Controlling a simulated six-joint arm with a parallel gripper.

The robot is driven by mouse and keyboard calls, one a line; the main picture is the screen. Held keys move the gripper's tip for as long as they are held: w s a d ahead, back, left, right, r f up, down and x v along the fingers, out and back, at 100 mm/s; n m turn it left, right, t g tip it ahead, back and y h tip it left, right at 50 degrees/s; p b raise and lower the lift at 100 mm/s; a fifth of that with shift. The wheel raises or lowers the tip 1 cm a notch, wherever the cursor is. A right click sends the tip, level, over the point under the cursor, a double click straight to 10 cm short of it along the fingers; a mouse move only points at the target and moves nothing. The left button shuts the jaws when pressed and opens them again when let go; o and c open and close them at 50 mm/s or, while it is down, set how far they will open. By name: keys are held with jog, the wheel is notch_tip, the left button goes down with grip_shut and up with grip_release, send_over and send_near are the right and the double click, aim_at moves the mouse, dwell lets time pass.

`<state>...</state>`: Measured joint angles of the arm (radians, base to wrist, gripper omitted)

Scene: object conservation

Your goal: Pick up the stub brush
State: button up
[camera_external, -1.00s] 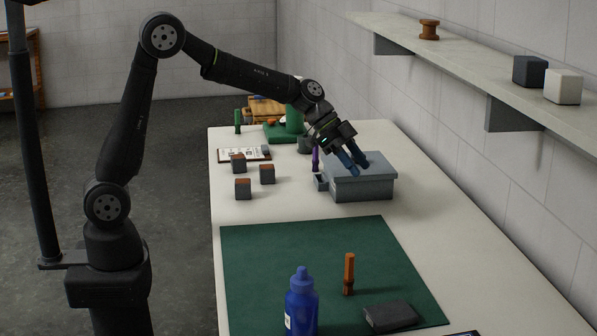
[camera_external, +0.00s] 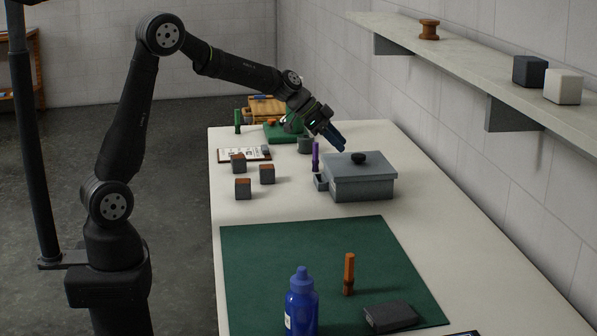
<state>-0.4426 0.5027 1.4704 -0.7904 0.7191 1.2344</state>
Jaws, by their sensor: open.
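I cannot tell for sure which item is the stub brush. Candidates are small upright sticks: a purple one (camera_external: 315,157) just left of the grey box, an orange-brown one (camera_external: 349,273) on the green mat, and a green one (camera_external: 237,121) at the far left of the table. My gripper (camera_external: 339,143) has blue fingers, is open, and holds nothing that I can see. It is above the far part of the table, behind the lidded box and to the right of the purple stick, apart from both.
A grey lidded box (camera_external: 362,185) with a black knob (camera_external: 358,158) stands mid-table. Three small blocks (camera_external: 243,189) and a notepad (camera_external: 240,154) lie left. A blue bottle (camera_external: 301,303) and dark block (camera_external: 391,316) are on the green mat (camera_external: 260,255). A wall shelf (camera_external: 470,70) runs along the right.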

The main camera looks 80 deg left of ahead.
aim_at(313, 146)
jog(key=shift+s+a, duration=0.1)
jog(key=shift+a, duration=0.3)
jog(key=shift+o, duration=0.6)
jog(key=shift+s+a, duration=0.15)
jog(key=shift+a, duration=0.1)
jog(key=s+a+r+n+y, duration=0.2)
jog(key=s+a+n+y, duration=0.6)
jog(key=s+a, duration=0.4)
jog(key=shift+n+h, duration=0.4)
jog(key=shift+h, duration=0.3)
jog(key=x, duration=0.8)
jog(key=a+x, duration=0.1)
jog(key=x, duration=0.4)
jog(key=shift+r, duration=0.15)
jog(key=x, duration=0.3)
jog(key=shift+a+f, duration=0.1)
jog(key=shift+f, duration=0.4)
jog(key=shift+w+a+f, duration=0.25)
jog(key=shift+w+f, duration=0.2)
jog(key=shift+w, duration=0.05)
